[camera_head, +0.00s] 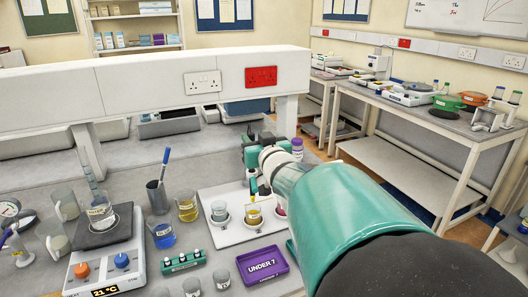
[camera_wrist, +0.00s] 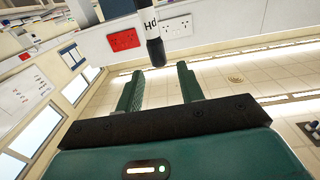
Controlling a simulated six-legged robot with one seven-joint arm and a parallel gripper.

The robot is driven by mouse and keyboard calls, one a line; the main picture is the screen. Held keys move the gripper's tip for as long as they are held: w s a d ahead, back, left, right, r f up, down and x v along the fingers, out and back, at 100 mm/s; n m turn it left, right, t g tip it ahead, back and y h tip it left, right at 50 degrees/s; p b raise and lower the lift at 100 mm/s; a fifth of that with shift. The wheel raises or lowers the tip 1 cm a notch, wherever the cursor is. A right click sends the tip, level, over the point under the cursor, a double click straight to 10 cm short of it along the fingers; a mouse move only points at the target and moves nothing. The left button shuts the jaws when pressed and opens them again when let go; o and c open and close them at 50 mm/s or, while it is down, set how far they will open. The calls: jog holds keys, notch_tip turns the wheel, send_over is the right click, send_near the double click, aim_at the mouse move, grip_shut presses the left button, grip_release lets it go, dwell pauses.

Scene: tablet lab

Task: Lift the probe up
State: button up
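The probe (camera_wrist: 152,35) shows at the top centre of the wrist view. It is a white cylinder with a black end, and its label reads upside down. My gripper (camera_wrist: 160,70) is open, its two green fingers apart. The probe's black end lies just past the fingertips, and nothing is clamped. In the head view my gripper (camera_head: 248,158) is above the bench, over a white tray with beakers. My arm hides part of this area.
The white tray (camera_head: 230,238) holds several beakers. Left of it are beakers of blue (camera_head: 163,236) and yellow liquid (camera_head: 187,208), and a hotplate (camera_head: 104,262). A purple "UNDER 7" tray (camera_head: 263,266) lies in front.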

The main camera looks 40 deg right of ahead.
jog(key=v, duration=0.9)
jog(key=shift+s, duration=0.35)
jog(key=shift+a, duration=0.15)
